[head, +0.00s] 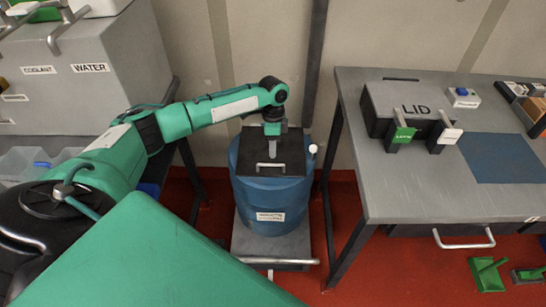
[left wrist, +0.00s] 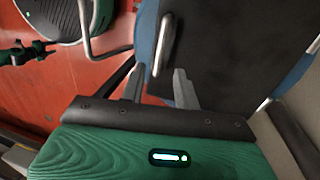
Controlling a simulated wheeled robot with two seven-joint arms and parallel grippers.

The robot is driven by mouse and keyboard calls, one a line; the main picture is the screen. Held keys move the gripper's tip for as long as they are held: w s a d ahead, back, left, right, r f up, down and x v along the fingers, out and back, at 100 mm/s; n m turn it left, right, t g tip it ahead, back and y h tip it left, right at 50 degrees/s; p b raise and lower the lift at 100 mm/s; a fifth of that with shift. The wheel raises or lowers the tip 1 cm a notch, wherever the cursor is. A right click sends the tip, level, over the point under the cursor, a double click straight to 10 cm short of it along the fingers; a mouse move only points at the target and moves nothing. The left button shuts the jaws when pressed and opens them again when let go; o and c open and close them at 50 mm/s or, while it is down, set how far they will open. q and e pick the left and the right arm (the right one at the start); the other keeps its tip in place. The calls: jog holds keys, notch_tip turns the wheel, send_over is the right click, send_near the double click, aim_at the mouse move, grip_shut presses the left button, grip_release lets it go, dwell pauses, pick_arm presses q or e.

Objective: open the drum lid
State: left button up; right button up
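The blue drum (head: 270,203) stands on a low grey platform between two benches. Its dark square lid (head: 290,148) lies flat on top, closed as far as I can see, with a pale metal handle (head: 270,167) near its front edge. My left gripper (head: 271,131) is over the back part of the lid in the head view and hides some of it. In the left wrist view my left gripper (left wrist: 159,72) has its two fingers apart, with the handle (left wrist: 163,45) showing between and just beyond the fingertips. I cannot tell whether they touch it. My right gripper is not in view.
The right bench (head: 400,195) carries a dark box (head: 385,105) marked LID, with green and white tags, and a blue mat (head: 500,158). A white knob (head: 313,149) sits at the drum's right.

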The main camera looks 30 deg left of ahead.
aim_at(273, 170)
pick_arm(q)
jog(key=f, duration=0.2)
jog(key=s+f, duration=0.1)
jog(key=f, duration=0.1)
jog(key=shift+d, duration=0.3)
jog(key=shift+f, duration=0.5)
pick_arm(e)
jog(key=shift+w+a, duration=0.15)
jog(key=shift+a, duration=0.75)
